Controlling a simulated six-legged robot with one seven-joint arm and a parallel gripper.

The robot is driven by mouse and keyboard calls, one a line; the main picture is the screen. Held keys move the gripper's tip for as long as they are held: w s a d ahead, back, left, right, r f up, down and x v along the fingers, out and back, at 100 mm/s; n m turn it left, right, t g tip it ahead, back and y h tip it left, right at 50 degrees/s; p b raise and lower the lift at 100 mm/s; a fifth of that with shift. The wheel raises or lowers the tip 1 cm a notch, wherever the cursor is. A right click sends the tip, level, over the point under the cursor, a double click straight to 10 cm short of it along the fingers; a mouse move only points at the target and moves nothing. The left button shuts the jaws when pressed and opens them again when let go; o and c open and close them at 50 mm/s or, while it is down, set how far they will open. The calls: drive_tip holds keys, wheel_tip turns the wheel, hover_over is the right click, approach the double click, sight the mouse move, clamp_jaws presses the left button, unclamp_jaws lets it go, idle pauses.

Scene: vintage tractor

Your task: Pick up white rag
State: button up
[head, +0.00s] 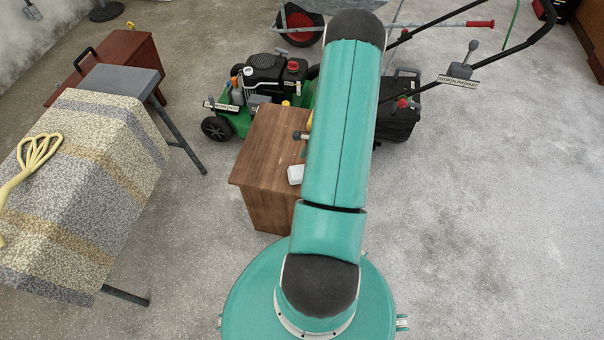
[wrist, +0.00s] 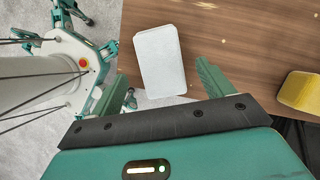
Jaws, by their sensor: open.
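The white rag (wrist: 160,60) looks like a flat, folded rectangle lying on the brown wooden top near its edge. It also shows in the head view as a small white patch (head: 296,174) beside my arm. My gripper (wrist: 162,82) is open, with green fingers at either side of the rag's near end in the wrist view. I cannot tell how high the fingers are above the rag, and nothing shows held. In the head view my arm hides the gripper.
The wooden cabinet (head: 263,150) bears the rag. A yellow block (wrist: 300,92) lies to the right on the same top. A green mower (head: 240,115) stands behind the cabinet. The floor at right is clear.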

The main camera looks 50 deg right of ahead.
sight(302, 171)
drive_tip(key=shift+x, duration=2.3)
drive_tip(key=shift+f, duration=0.3)
drive_tip(key=c, duration=1.1)
drive_tip(key=shift+c, duration=0.2)
drive_tip(key=shift+r, duration=0.1)
